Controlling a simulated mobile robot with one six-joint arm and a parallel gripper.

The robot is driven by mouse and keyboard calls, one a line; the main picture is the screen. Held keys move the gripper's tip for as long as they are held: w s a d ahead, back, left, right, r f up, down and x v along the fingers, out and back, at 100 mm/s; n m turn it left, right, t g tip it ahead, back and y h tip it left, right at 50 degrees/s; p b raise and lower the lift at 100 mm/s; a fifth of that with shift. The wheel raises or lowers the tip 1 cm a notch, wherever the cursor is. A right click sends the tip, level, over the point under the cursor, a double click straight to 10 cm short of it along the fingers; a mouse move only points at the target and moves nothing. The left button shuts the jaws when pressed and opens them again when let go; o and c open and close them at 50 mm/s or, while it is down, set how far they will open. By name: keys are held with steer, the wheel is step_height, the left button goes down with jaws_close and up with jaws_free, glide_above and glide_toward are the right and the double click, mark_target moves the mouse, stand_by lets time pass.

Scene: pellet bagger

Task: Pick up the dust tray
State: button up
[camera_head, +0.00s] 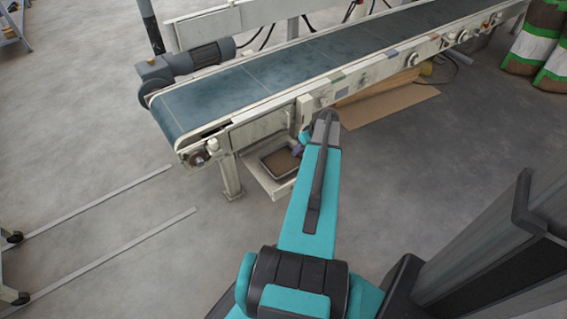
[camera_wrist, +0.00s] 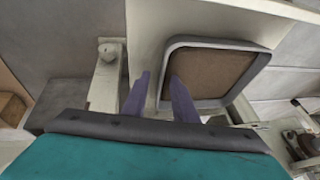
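The dust tray (camera_wrist: 220,42) is a shallow grey tray with a rounded rim and brown dust in it. In the head view the dust tray (camera_head: 272,172) sits low on a pale shelf under the near side of the conveyor. My gripper (camera_wrist: 158,76) is open. In the wrist view its two purple fingers appear to straddle the tray's left wall, one outside and one over the inside, with a gap to the wall on the left finger's side. In the head view my gripper (camera_head: 299,149) is mostly hidden by my arm.
The conveyor (camera_head: 255,82) runs just above the tray, with its frame and a leg (camera_head: 231,176) close by. A cardboard sheet (camera_head: 385,103) lies under the belt to the right. Filled sacks (camera_head: 540,40) stand at the far right. The floor at the front left is mostly clear.

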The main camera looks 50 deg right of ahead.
steer(key=shift+c, duration=0.2)
jaws_close()
steer(key=shift+r, duration=0.1)
step_height(320, 180, up, 18)
steer(key=p, duration=0.4)
steer(key=shift+r+p, duration=0.2)
steer(key=shift+p, duration=0.15)
stand_by(0.4)
